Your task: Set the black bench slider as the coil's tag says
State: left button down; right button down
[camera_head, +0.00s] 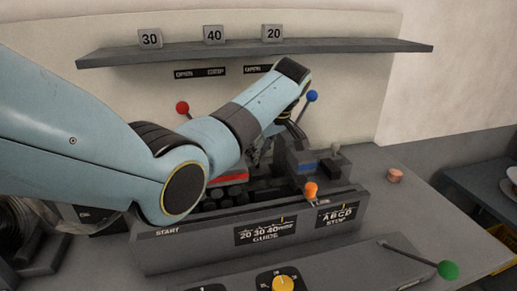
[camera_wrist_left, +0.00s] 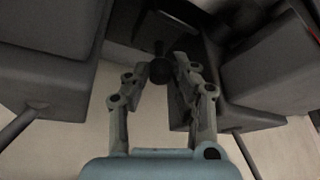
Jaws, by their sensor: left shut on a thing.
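My left gripper (camera_wrist_left: 158,74) is shut on a dark round knob (camera_wrist_left: 160,70), which sits between its fingertips in the left wrist view. The knob looks like that of the black bench slider, but its track and scale cannot be made out. In the head view my left gripper (camera_head: 291,126) is turned down over the back of the bench machine (camera_head: 180,254), and my arm hides much of it. A small copper-coloured piece (camera_head: 395,175) lies on the bench at the right. I see no readable coil tag. My right gripper is not in view.
Blocks 30 (camera_head: 149,39), 40 (camera_head: 214,35) and 20 (camera_head: 273,34) stand on the shelf (camera_head: 350,46). Red (camera_head: 182,107) and blue (camera_head: 311,96) ball levers stand behind. An orange knob (camera_head: 310,189), yellow dial (camera_head: 284,284) and green-ended lever (camera_head: 447,270) are in front.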

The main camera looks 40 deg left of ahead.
pick_arm(q)
jog(key=shift+s+d+r+p, duration=0.1)
jog(key=shift+s+d+p, duration=0.3)
jog(key=shift+s+d, duration=0.35)
jog(key=shift+w, duration=0.15)
jog(key=c, duration=1.4)
grip_release()
jog(key=shift+w+a, duration=0.1)
jog(key=shift+a, duration=0.1)
jog(key=shift+c, duration=0.2)
jog(key=shift+d, duration=0.1)
jog(key=v, duration=1.2)
